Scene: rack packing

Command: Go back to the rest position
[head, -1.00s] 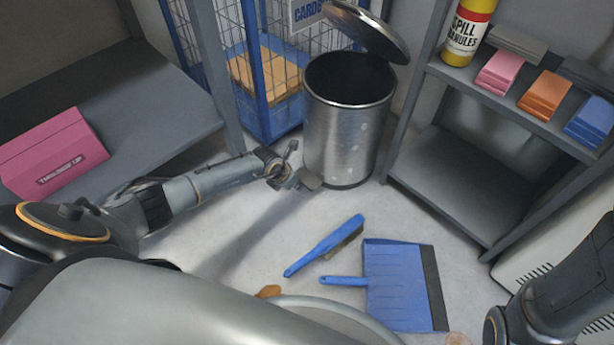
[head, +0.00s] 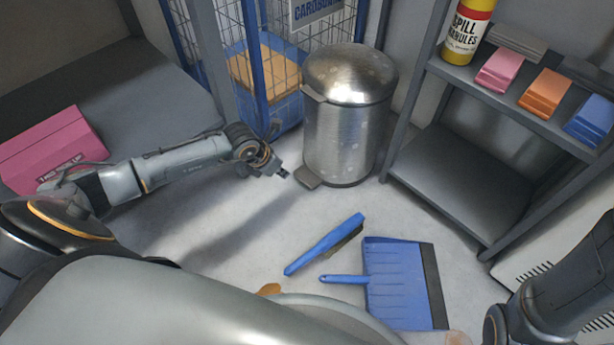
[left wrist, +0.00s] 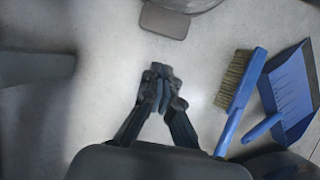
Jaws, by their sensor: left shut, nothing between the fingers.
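My left gripper (head: 284,173) is shut and empty, held above the floor just left of the steel pedal bin's foot pedal (head: 308,178). In the left wrist view its fingers (left wrist: 160,80) are together over bare floor, apart from the pedal (left wrist: 164,21). The pedal bin (head: 345,125) stands upright with its domed lid (head: 350,72) closed. My right arm shows at the lower right of the head view; its gripper is out of the picture.
A blue brush (head: 325,245) and a blue dustpan (head: 400,285) lie on the floor. A shelf rack (head: 460,185) stands right, with coloured packs and a granules bottle (head: 467,30). A pink box (head: 50,150) sits on the left shelf. A wire cage (head: 262,115) stands behind.

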